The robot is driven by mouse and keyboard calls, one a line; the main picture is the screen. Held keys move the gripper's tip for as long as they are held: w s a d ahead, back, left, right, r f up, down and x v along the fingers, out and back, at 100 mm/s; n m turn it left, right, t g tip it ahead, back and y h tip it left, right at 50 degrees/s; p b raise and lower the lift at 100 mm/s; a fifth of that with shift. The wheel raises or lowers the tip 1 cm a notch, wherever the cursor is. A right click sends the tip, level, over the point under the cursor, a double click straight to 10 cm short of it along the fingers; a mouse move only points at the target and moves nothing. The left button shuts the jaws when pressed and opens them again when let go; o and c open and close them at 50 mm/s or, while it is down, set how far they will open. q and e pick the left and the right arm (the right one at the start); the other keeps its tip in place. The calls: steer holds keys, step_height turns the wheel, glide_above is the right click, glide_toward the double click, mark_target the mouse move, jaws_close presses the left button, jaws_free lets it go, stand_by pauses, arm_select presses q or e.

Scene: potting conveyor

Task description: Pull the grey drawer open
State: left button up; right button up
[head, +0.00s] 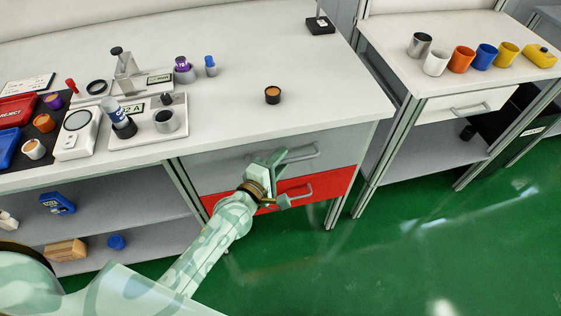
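The grey drawer (228,160) is under the right part of the white workbench, and its front looks flush with the bench. Its bar handle (303,154) is on the right half of the front. My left gripper (280,181) is in front of the drawers, with its fingers spread apart and nothing seen between them. The upper finger overlaps the left end of the grey handle in the picture; I cannot tell whether they touch. The lower finger is over the red drawer (335,184), near that drawer's handle (300,192). My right gripper is not in view.
A small black pot (272,95) stands on the workbench (230,100) above the drawers. Fixtures, a scale and coloured cups crowd the bench's left. A side table (385,40) with several cups stands at the right. The green floor (400,250) before the drawers is clear.

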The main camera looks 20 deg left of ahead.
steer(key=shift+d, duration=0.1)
arm_select(q)
jaws_close()
steer(key=shift+s+d, duration=0.1)
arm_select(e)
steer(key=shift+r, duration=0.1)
